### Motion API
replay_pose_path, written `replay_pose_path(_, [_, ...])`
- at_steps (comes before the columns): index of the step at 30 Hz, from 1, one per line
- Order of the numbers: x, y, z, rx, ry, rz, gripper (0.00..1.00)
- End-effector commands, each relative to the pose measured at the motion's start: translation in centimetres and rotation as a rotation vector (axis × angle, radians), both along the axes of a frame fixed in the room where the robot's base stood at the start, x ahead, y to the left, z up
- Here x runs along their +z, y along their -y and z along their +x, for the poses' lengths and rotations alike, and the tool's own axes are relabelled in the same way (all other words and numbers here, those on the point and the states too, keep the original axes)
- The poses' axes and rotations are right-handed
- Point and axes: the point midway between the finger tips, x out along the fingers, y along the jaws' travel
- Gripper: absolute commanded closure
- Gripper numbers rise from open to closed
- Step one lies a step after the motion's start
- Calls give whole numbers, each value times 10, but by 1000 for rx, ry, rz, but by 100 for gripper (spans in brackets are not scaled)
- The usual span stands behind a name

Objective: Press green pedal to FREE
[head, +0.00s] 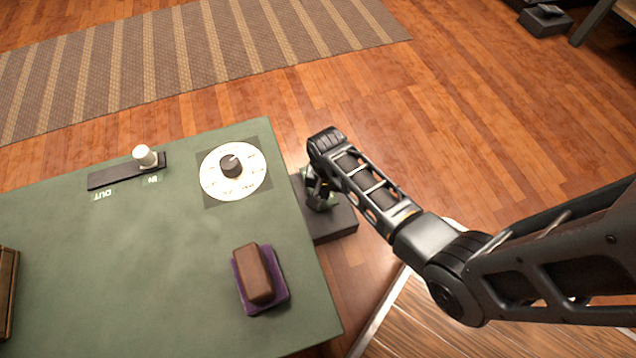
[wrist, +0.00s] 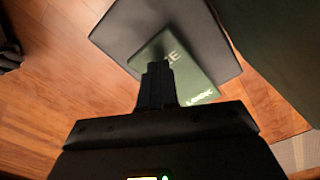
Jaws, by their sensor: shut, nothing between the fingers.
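The green pedal (wrist: 188,62) sits on a dark block base (wrist: 205,25) in the wrist view. Letters ending in "EE" show near its upper end and "LOCK" near its lower right end. In the head view, the pedal (head: 325,204) is mostly hidden behind my wrist, on its dark base (head: 338,227) beside the green table. My gripper (wrist: 157,68) is shut and empty, with its fingertips over the pedal's left part near the "EE" letters. Whether they touch it I cannot tell. In the head view my gripper (head: 316,188) points down at the pedal.
The green table (head: 130,270) stands left of the pedal. It holds a white dial (head: 250,180), a slider with a white knob (head: 145,156) and a brown block (head: 255,275) on a purple pad (head: 284,296). Open wooden floor (head: 480,130) lies beyond my arm.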

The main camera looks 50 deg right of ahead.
Motion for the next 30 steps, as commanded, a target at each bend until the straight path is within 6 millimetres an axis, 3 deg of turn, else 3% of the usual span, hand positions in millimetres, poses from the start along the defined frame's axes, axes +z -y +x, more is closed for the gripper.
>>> replay_pose_path(30, [-28, 0, 0, 0, 0, 0, 100])
